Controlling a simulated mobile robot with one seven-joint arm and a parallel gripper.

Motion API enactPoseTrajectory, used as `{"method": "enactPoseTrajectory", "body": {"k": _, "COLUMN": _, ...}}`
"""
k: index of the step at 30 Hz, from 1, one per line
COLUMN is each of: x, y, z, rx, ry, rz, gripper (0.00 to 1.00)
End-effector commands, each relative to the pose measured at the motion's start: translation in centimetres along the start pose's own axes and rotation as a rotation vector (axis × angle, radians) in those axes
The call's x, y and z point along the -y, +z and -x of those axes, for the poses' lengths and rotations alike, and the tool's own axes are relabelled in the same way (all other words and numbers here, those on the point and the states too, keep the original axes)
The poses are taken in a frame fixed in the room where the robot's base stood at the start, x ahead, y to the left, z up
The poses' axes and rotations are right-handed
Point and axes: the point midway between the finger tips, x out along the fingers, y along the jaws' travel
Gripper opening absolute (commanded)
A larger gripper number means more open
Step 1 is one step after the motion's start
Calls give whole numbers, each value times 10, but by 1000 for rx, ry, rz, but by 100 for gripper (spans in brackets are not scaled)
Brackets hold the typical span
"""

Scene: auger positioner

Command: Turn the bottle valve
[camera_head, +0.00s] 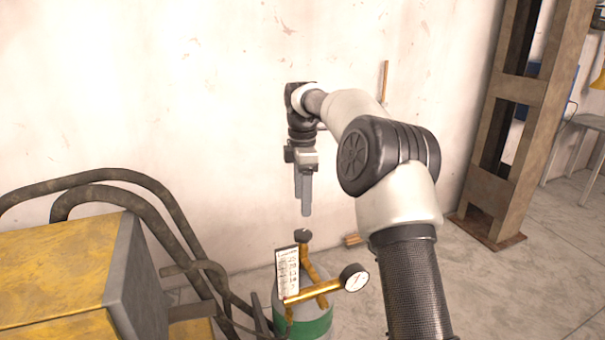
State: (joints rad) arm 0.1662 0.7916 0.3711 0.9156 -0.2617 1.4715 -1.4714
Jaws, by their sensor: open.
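The bottle valve (303,235) is a small dark round knob on top of a gas bottle. The bottle (318,325) stands upright on the floor, grey with a green band, and its lower part is cut off by the picture edge. Brass fittings and a round gauge (354,278) sit at its top, with a white label (287,272) in front. My gripper (305,212) points down above the knob, with its fingertips a little above it and apart from it. It is open and holds nothing; the fingers look close together from this angle.
A yellow and grey machine (65,275) with thick dark hoses (150,195) stands at the left, the hoses reaching near the bottle. A white wall (180,90) is behind. A rusty steel column (520,110) stands at the right.

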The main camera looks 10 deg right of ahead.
Motion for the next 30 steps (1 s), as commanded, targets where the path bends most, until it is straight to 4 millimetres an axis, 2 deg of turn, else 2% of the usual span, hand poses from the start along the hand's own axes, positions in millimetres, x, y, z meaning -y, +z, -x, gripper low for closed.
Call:
{"method": "enactPoseTrajectory", "body": {"k": 3, "x": -2, "y": 0, "z": 29, "rx": 0, "ry": 5, "rz": 1, "gripper": 58}}
{"method": "enactPoseTrajectory", "body": {"k": 9, "x": -1, "y": 0, "z": 59, "rx": 0, "ry": 2, "rz": 0, "gripper": 58}}
{"method": "enactPoseTrajectory", "body": {"k": 15, "x": 0, "y": 0, "z": 71, "rx": 0, "ry": 1, "rz": 0, "gripper": 58}}
{"method": "enactPoseTrajectory", "body": {"k": 25, "x": 1, "y": -1, "z": 73, "rx": 1, "ry": 2, "rz": -2, "gripper": 58}}
{"method": "enactPoseTrajectory", "body": {"k": 30, "x": 14, "y": -9, "z": 95, "rx": 21, "ry": 34, "rz": -63, "gripper": 58}}
